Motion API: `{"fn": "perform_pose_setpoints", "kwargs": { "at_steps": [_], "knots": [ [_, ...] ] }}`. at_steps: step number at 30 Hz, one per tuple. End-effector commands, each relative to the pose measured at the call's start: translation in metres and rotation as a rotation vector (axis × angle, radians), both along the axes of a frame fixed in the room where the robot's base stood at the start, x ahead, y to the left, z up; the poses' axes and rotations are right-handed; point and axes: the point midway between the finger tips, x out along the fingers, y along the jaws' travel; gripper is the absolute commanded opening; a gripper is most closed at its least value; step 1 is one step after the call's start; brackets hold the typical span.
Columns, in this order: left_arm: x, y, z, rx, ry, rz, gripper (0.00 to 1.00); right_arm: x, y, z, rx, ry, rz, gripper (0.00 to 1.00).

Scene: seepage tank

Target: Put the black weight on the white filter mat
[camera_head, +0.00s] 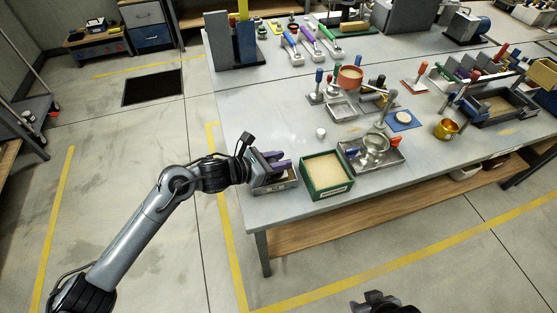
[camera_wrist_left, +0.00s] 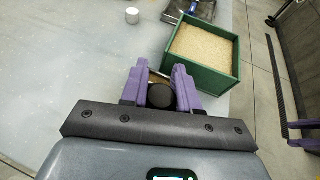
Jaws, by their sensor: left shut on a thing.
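My left gripper (camera_head: 275,160) has purple fingers and is at the near left corner of the table, over a small grey open box (camera_head: 277,185). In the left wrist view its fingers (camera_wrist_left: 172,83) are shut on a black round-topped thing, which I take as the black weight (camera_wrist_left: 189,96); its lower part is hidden. In the head view the weight is hidden by the gripper. I cannot surely pick out the white filter mat; a pale disc (camera_head: 403,116) lies on a blue square farther right. My right gripper (camera_head: 377,303) shows only partly at the bottom edge.
A green box of sand (camera_head: 327,186) stands just right of my left gripper. Behind it are a small white cylinder (camera_head: 321,132) and a metal tray (camera_head: 388,158) with a strainer. Tools and dishes crowd the table's right; its left middle is clear.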

Motion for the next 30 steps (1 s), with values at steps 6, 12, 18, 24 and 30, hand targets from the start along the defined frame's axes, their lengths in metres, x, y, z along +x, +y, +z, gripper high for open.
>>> {"fn": "perform_pose_setpoints", "kwargs": {
  "at_steps": [6,12,18,24,30],
  "knots": [
    [0.0,0.0,-0.002,-0.001,-0.003,0.0,0.0,0.0,0.001,-0.004,0.005,0.0,-0.004,0.43],
    [0.0,0.0,-0.003,0.001,0.0,0.0,0.56,0.0,0.002,-0.003,0.008,0.0,-0.005,0.43],
    [0.0,0.0,-0.003,0.0,0.0,0.0,0.56,0.0,0.002,-0.003,0.007,0.0,-0.005,0.43],
    [0.0,0.0,0.002,0.0,0.0,0.0,0.56,0.0,0.001,0.002,0.004,0.0,-0.003,0.43],
    [-0.01,0.02,0.01,0.002,-0.002,0.002,0.56,0.0,-0.001,0.005,-0.002,-0.002,0.001,0.43]
  ]
}}
